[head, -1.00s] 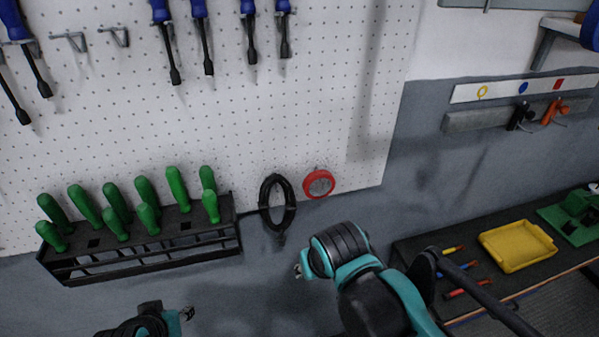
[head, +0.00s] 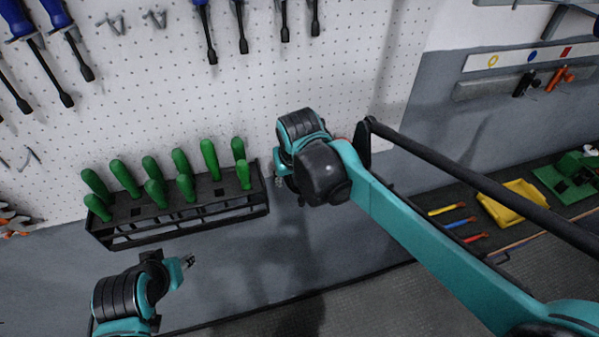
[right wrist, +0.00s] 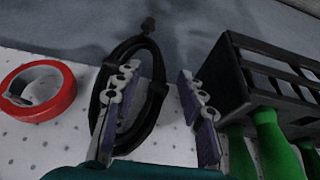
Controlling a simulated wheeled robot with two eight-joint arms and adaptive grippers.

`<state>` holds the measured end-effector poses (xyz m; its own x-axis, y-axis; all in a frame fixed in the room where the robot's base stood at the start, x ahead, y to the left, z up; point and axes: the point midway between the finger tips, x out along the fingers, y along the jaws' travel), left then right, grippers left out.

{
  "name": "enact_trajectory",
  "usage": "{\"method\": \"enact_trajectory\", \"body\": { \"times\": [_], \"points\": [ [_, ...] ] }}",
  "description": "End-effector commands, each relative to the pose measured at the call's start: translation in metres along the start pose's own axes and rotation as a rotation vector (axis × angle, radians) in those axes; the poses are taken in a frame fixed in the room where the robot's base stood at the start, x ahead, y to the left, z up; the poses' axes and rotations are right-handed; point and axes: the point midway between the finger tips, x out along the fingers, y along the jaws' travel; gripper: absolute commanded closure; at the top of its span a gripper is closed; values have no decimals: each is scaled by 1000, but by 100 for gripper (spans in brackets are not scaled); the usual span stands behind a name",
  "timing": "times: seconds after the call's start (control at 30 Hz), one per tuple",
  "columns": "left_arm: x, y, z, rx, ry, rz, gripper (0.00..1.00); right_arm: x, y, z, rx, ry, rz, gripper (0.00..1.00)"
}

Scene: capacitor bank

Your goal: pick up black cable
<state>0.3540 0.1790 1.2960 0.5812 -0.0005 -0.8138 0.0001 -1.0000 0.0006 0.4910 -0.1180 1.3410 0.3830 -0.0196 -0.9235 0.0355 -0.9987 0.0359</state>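The black cable (right wrist: 152,103) is a coiled loop hanging at the pegboard in the right wrist view, with a short end at the top. In the head view my right arm hides it. My right gripper (right wrist: 158,75) is open, its two fingers apart. The left-hand finger overlaps the loop in the picture, and the loop's right side lies between the fingers. I cannot tell whether they touch. In the head view the right gripper (head: 278,178) is mostly hidden by its own wrist. My left gripper (head: 188,262) is low at the left, away from the cable, too small to read.
A black rack (head: 190,213) with green-handled tools is close beside the right gripper; it also shows in the right wrist view (right wrist: 232,82). A red tape roll (right wrist: 62,88) is on the cable's other side. A yellow tray (head: 515,203) lies on the bench at right.

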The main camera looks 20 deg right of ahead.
Motion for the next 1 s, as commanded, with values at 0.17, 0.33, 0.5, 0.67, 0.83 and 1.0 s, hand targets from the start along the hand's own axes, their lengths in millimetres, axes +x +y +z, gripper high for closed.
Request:
{"method": "enact_trajectory", "body": {
  "times": [0.17, 0.33, 0.5, 0.67, 0.83, 1.0],
  "points": [
    [-1, 0, -1, 0, 0, 0, 60, 4, 1, -10, 1, 0, 0, 60],
    [0, 0, 0, 0, 0, 0, 60, 30, 1, -13, 2, 0, 0, 60],
    [1, 0, 1, 0, 0, 0, 60, 52, 1, -13, 2, 0, 0, 60],
    [1, 0, 1, 0, 0, 0, 60, 56, 1, -12, 1, 0, 0, 60],
    [1, 0, 1, 0, 0, 0, 60, 56, 1, -12, 1, 0, 0, 71],
    [1, 0, 1, 0, 0, 0, 60, 55, 1, -12, 1, 0, 0, 100]
  ]
}}
